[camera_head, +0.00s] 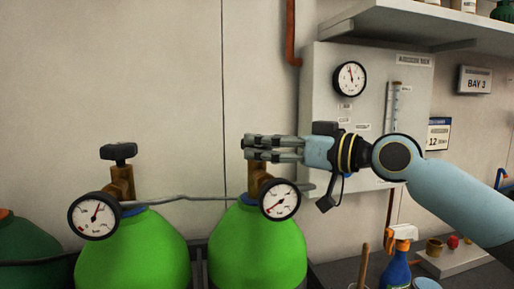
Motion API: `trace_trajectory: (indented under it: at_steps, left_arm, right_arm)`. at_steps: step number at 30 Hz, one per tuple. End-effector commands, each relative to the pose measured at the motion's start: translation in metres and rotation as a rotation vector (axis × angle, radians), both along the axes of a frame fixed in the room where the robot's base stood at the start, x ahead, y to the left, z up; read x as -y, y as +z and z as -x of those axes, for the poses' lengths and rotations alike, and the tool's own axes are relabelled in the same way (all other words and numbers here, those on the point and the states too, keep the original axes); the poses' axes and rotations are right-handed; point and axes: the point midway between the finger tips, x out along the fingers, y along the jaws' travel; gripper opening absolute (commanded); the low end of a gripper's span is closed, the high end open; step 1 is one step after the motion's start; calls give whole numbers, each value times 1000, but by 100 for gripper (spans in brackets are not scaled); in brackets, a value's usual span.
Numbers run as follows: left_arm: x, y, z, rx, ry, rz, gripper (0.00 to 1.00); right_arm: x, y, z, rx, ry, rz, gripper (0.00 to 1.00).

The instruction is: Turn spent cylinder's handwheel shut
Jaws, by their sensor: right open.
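Two bright green cylinders stand side by side, the left one (133,250) and the right one (258,250), each with a brass valve and a round gauge. The left gauge (95,215) has its needle away from the low end. The right gauge (280,199) has its needle toward the lower left. A black handwheel (118,152) tops the left valve. My right gripper (248,148) is open, its fingers pointing left across the top of the right valve (255,180). They hide that valve's handwheel, and I cannot tell whether they touch it. My left gripper is out of view.
A grey pipe (170,199) runs between the two valves. Behind my right arm is a wall panel (325,85) with a gauge (349,79). A spray bottle (397,265) stands on the bench at lower right. A darker green cylinder (25,250) is at far left.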

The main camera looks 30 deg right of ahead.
Motion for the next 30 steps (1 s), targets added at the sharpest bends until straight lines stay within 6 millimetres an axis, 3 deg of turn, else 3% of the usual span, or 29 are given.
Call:
trace_trajectory:
  at_steps: [7,18,30]
  left_arm:
    - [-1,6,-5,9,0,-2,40]
    - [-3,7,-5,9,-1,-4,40]
    - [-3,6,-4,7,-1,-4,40]
  right_arm:
    - [-12,1,-23,0,-1,-1,80]
    - [-15,0,-27,-1,1,2,80]
    - [-14,0,-27,-2,1,1,29]
